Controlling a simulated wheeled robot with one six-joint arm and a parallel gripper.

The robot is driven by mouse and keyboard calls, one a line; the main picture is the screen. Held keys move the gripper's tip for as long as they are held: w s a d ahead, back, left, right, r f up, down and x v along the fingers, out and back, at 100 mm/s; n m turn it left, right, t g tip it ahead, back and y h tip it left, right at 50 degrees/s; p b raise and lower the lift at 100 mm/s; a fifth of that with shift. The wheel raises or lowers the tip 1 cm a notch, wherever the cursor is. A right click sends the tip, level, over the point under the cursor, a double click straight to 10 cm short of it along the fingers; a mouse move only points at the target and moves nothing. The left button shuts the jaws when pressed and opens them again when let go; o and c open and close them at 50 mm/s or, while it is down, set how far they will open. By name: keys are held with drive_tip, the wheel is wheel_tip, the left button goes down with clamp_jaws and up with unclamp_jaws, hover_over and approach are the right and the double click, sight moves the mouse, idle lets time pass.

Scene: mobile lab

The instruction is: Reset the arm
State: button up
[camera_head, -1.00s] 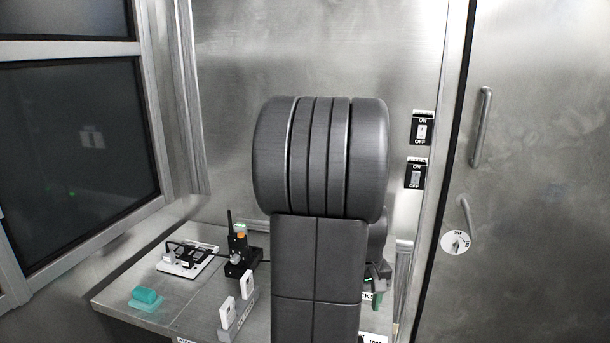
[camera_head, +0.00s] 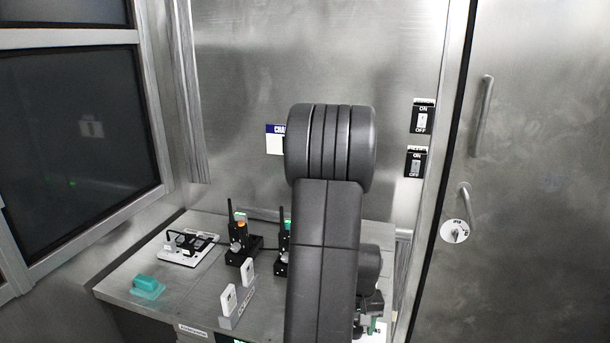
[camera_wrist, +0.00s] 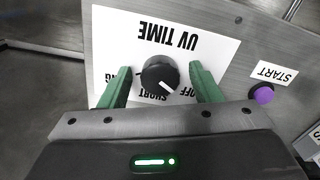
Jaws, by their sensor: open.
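My gripper (camera_wrist: 158,88) shows in the wrist view with its two green fingers apart. The knob is on a white label (camera_wrist: 200,45) reading "UV TIME", seen upside down. In the head view my own arm fills the middle, and the gripper (camera_head: 372,305) is small and partly hidden at its lower right.
A purple button (camera_wrist: 263,94) is right of the knob. On the metal table (camera_head: 190,305) are a power strip (camera_head: 192,248), black radios (camera_head: 242,250), a white-block holder (camera_head: 236,300) and a teal item (camera_head: 147,286). Wall switches (camera_head: 423,117) and a door handle (camera_head: 482,115) are right.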

drive_tip(key=m+p, duration=0.2)
drive_tip(key=m, duration=0.3)
drive_tip(key=shift+m, duration=0.3)
drive_tip(key=m+p, duration=0.2)
drive_tip(key=m, duration=0.2)
drive_tip(key=shift+r+m, duration=0.1)
drive_tip(key=shift+m, duration=0.2)
drive_tip(key=shift+w+r, duration=0.15)
drive_tip(key=shift+r, duration=2)
